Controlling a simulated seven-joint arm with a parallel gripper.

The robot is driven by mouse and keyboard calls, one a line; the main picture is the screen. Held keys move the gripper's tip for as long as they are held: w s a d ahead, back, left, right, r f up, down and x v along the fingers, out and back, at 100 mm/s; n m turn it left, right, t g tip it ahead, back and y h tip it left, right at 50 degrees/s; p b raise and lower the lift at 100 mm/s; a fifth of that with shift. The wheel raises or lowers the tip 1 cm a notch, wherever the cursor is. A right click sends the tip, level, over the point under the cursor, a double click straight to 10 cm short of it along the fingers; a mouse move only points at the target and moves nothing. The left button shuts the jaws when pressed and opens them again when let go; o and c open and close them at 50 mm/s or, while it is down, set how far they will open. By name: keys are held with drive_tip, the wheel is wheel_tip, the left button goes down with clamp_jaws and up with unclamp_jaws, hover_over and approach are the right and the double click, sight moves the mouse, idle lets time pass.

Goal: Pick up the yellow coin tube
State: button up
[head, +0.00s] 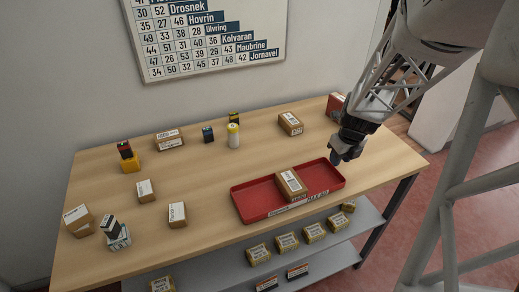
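The yellow coin tube (233,137) stands upright on the wooden counter, back of the middle. It has a yellow top and a paler body. My gripper (336,157) hangs above the right part of the counter, near the right end of the red tray, well to the right of the tube and apart from it. Its fingertips look dark blue and small. I cannot tell whether they are open or shut.
A small dark blue box (208,134) stands left of the tube, and a black and yellow box (234,118) is close behind it. A red tray (253,207) holds a brown parcel (291,184). Other parcels (177,214) lie around. The counter (215,173) before the tube is clear.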

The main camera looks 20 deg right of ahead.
drive_tip(key=shift+w+f, duration=0.2)
drive_tip(key=shift+f, duration=1.1)
drive_tip(key=shift+w+f, duration=0.2)
drive_tip(key=shift+f, duration=1.1)
clamp_jaws()
